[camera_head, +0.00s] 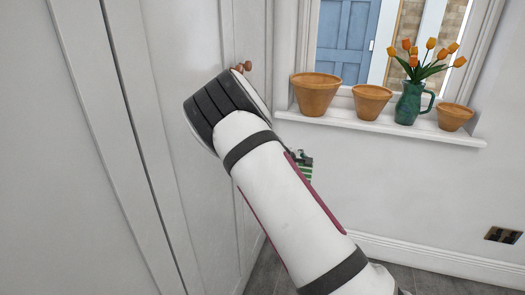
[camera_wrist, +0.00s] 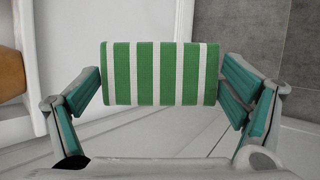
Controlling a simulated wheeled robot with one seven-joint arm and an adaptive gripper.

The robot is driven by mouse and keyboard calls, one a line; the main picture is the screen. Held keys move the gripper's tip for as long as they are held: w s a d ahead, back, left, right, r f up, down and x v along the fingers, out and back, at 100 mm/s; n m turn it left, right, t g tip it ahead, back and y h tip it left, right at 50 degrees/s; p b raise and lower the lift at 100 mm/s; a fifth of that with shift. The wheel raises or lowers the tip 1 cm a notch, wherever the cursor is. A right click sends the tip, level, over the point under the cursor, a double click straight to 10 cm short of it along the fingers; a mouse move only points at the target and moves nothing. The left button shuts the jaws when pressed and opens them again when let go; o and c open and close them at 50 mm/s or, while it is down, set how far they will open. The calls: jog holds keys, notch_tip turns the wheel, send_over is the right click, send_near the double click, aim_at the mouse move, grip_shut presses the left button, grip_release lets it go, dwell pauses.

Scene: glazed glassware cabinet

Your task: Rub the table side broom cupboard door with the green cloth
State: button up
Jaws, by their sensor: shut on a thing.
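The green and white striped cloth (camera_wrist: 160,74) is a folded pad held between the two fingers of my gripper (camera_wrist: 162,88) in the wrist view. The fingers press on its left and right ends. In the head view a small part of the cloth (camera_head: 304,172) shows past the right side of my arm; most of the gripper is hidden behind the arm. White cupboard doors (camera_head: 200,60) fill the left of the head view, with small wooden knobs (camera_head: 247,66) near the arm's bend. I cannot tell whether the cloth touches a door.
A window sill (camera_head: 390,128) at the right holds terracotta pots (camera_head: 316,95) and a green jug of orange tulips (camera_head: 408,103). Below it are bare wall, a white skirting board (camera_head: 430,258) and grey floor (camera_head: 450,284). A wall socket (camera_head: 502,235) is at far right.

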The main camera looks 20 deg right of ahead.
jog(key=w+n+t+b, duration=0.1)
jog(key=w+n+t, duration=0.1)
jog(key=w+t, duration=0.1)
jog(key=w+a+r+n+t+y+b, duration=0.2)
jog(key=a+r+n+t+y+b, duration=0.2)
jog(key=a+y, duration=0.4)
jog(key=w+a+r+n+t+y+b, duration=0.3)
jog(key=a+r+n+t+y+b, duration=0.1)
jog(key=a+r+n+y+b, duration=0.3)
jog(key=shift+w+a+n+t+y, duration=0.25)
jog(key=shift+a+n+y, duration=0.45)
jog(key=shift+a+y, duration=0.65)
jog(key=shift+w+a+b, duration=0.5)
jog(key=shift+a+b, duration=0.05)
jog(key=shift+a, duration=0.25)
dwell(0.4)
